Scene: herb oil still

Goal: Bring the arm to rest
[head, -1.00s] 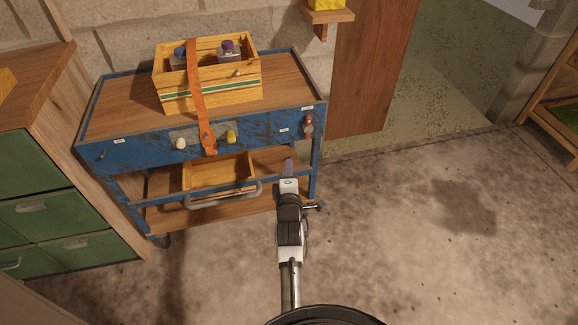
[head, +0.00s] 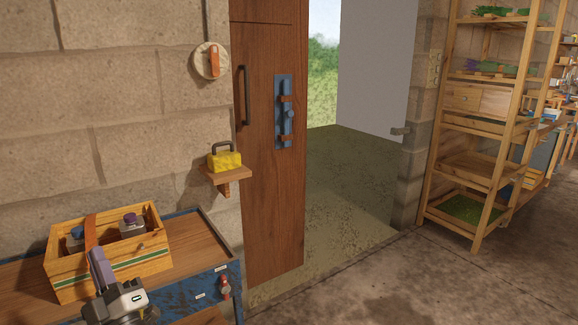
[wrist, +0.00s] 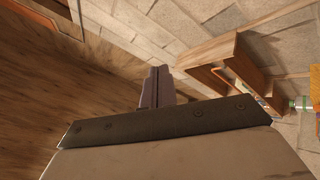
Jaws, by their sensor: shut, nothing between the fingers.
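My gripper (head: 100,268) is at the lower left of the head view, with its fingers shut and empty. It points upward in the picture and overlaps the front of a wooden crate (head: 150,267). I cannot tell how far it is from the crate. The white and black wrist of my arm shows below it, and the rest of the arm is out of frame. In the wrist view the shut grey fingers (wrist: 152,88) stand up beyond the dark gripper edge, with nothing between them.
The crate, with bottles and an orange strap, stands on a blue cart (head: 215,285). A wall shelf (head: 228,175) holds a yellow block with a handle (head: 225,158). A wooden door (head: 265,200) stands beside an open doorway. A tall rack (head: 470,160) is at right; floor before it is clear.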

